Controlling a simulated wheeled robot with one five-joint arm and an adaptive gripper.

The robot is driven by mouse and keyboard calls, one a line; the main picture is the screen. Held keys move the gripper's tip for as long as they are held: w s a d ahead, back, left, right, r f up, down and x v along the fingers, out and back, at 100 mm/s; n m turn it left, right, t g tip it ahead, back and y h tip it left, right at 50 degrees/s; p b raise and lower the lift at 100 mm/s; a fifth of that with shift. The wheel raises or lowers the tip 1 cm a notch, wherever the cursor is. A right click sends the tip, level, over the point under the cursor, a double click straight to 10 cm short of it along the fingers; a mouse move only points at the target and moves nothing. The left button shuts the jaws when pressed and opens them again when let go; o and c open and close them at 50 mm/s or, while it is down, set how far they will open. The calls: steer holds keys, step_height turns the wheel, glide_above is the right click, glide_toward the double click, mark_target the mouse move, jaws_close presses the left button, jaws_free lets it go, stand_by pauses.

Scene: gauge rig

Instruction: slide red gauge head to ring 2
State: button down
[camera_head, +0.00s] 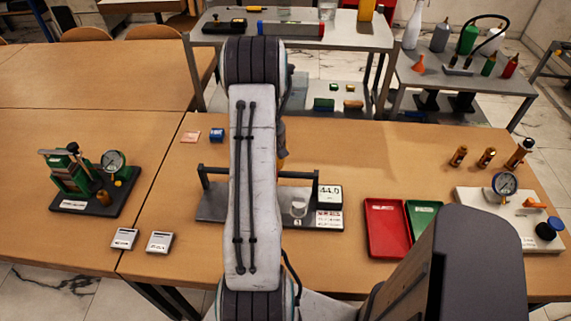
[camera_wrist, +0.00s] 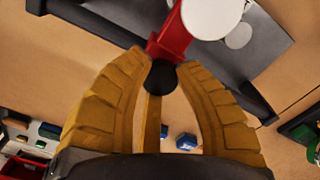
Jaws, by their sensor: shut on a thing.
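In the wrist view, the yellow fingers of my gripper (camera_wrist: 163,68) are closed around the black knob (camera_wrist: 160,78) of the red gauge head (camera_wrist: 173,38). The head carries a round white face and sits at the dark rail (camera_wrist: 225,85). In the head view, my arm hides the red head and most of my gripper. The rig's grey base (camera_head: 212,207) and rail (camera_head: 298,175) show on both sides of my arm. I cannot make out ring 2.
A display reading about 44.0 (camera_head: 328,195) stands at the rig's right end. Red (camera_head: 385,240) and green trays lie to its right. A green gauge stand (camera_head: 75,185) is at the left.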

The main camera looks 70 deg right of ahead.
steer(key=shift+a+f, duration=0.1)
steer(key=c, duration=0.9)
jaws_free()
steer(key=shift+o, duration=0.2)
steer(key=shift+r, duration=0.2)
step_height(320, 180, up, 12)
steer(key=shift+f, duration=0.15)
